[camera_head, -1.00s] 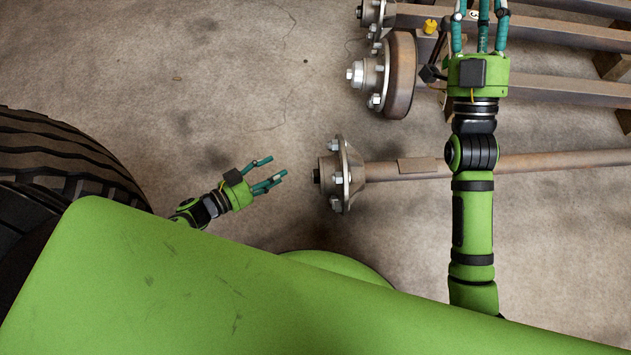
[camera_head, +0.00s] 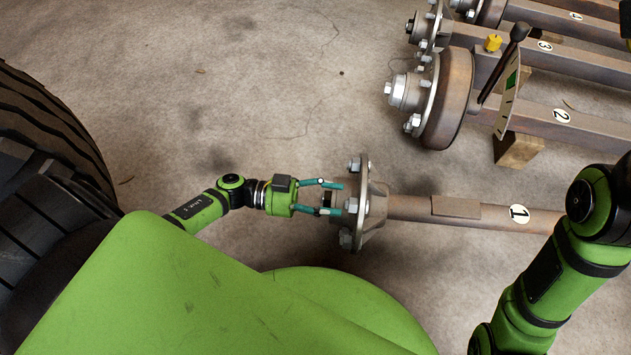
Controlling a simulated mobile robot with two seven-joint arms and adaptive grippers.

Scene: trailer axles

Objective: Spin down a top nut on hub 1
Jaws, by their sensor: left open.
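Hub 1 is a round metal flange (camera_head: 368,203) with several nuts around its face, at the left end of the axle with label 1 (camera_head: 519,214). A top nut (camera_head: 354,164) sits at the flange's upper edge. Another nut (camera_head: 346,237) shows at the lower edge. My left gripper (camera_head: 333,197) is open, its teal fingers pointing right at the hub's centre, below the top nut. Its fingertips overlap the dark hub end in the picture; I cannot tell whether they touch it. My right arm shows at the right edge; its gripper is out of view.
Axle 2 with its drum (camera_head: 447,98) lies behind, with axles 3 and 4 beyond it. A wooden block (camera_head: 519,149) supports axle 2. A dark-handled tool (camera_head: 511,60) stands near it. A large tyre (camera_head: 55,130) is at left. Floor between tyre and hubs is clear.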

